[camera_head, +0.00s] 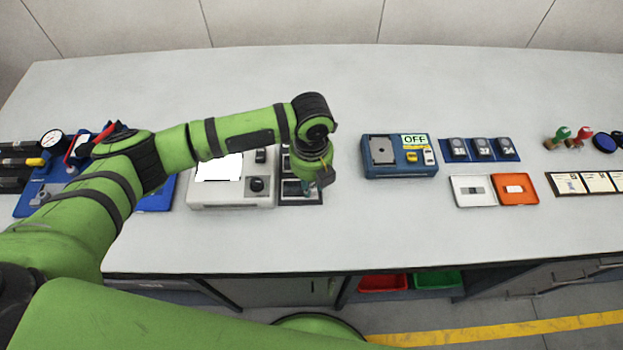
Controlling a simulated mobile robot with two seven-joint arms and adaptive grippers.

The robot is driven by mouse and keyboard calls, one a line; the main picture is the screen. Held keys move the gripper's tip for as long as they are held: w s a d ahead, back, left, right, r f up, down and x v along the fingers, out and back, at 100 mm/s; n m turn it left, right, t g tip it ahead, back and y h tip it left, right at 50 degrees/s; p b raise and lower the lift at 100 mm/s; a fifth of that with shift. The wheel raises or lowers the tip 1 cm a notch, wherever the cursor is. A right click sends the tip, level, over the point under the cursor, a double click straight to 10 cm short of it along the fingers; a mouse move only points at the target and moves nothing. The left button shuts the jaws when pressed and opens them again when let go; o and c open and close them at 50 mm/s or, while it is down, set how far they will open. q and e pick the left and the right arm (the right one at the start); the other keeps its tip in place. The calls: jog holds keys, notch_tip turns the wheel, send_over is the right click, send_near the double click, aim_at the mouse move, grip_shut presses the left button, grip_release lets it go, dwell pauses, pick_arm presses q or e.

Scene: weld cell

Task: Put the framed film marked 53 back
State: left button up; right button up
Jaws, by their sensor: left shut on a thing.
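My left gripper (309,190) points down over the front end of a dark rack (301,203) just right of the white light box. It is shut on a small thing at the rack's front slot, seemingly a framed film. The gripper hides most of it, and I cannot read a number on it. I cannot tell whether it sits in the slot or just above it. Part of the rack's rear is hidden behind my left wrist. My right gripper is not in view.
The light box (230,200) with its bright screen stands close left of the rack. A blue device marked OFF (398,157), a blue strip of numbered pieces (480,149), a white tray (473,204) and an orange tray (515,200) lie to the right. The bench behind is clear.

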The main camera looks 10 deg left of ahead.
aim_at(312, 186)
pick_arm(q)
jog(key=shift+f, duration=0.1)
jog(key=o, duration=0.9)
jog(key=shift+o, duration=0.2)
notch_tip(312, 186, up, 12)
jog(key=b, duration=0.2)
jog(key=shift+b, duration=0.35)
